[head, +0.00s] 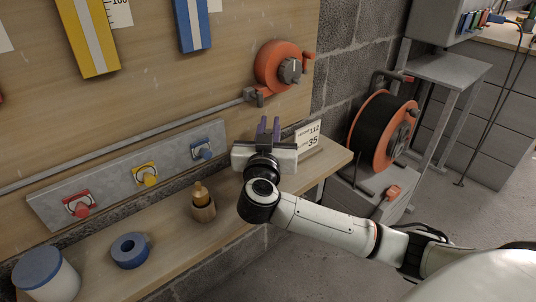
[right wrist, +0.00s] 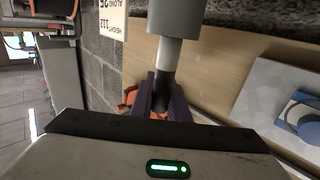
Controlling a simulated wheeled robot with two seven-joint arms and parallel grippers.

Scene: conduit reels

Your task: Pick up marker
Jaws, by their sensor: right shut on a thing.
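My right gripper (head: 270,128) is above the back right part of the wooden shelf, in front of the board, with its purple fingers pointing away from the head camera. In the right wrist view its fingers (right wrist: 166,98) are shut on the dark end of a marker (right wrist: 178,52). The marker has a wide grey section, a white band and a narrow dark part, and it runs up out of the top of that view. In the head view the gripper body hides the marker. My left gripper is not in view.
A number card (head: 307,135) stands right of the gripper. An orange reel (head: 279,66) hangs on the board; a larger cable reel (head: 380,130) stands right.

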